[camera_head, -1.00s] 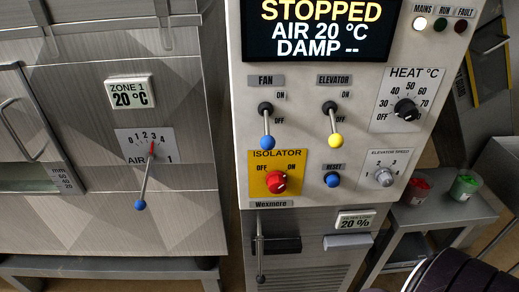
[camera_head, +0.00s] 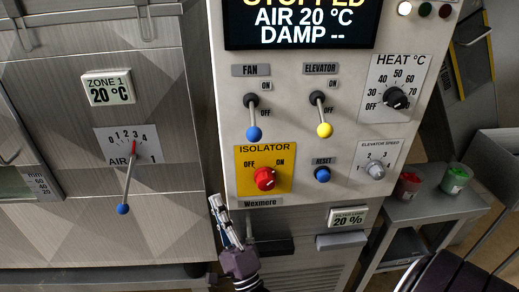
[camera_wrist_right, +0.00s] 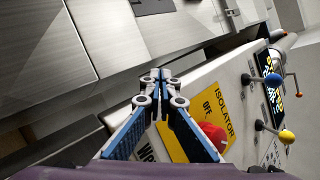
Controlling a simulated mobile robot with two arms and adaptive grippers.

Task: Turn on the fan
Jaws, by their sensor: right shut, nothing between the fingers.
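The fan switch (camera_head: 253,120) is a lever with a blue ball on the control panel (camera_head: 225,100). It points down, at the OFF side. In the wrist view its blue ball (camera_wrist_right: 273,80) shows to the right of my gripper. My right gripper (camera_head: 216,203) is shut and empty, below and left of the fan switch, near the panel's lower left corner. In the wrist view my right gripper (camera_wrist_right: 160,76) appears in front of the yellow isolator plate (camera_wrist_right: 195,130), touching nothing that I can make out. My left gripper is not in view.
The elevator lever (camera_head: 322,115) with a yellow ball hangs down right of the fan lever. The red isolator knob (camera_head: 264,178) and blue reset button (camera_head: 322,174) sit below. The screen (camera_head: 300,30) reads STOPPED. The air lever (camera_head: 127,180) is at left.

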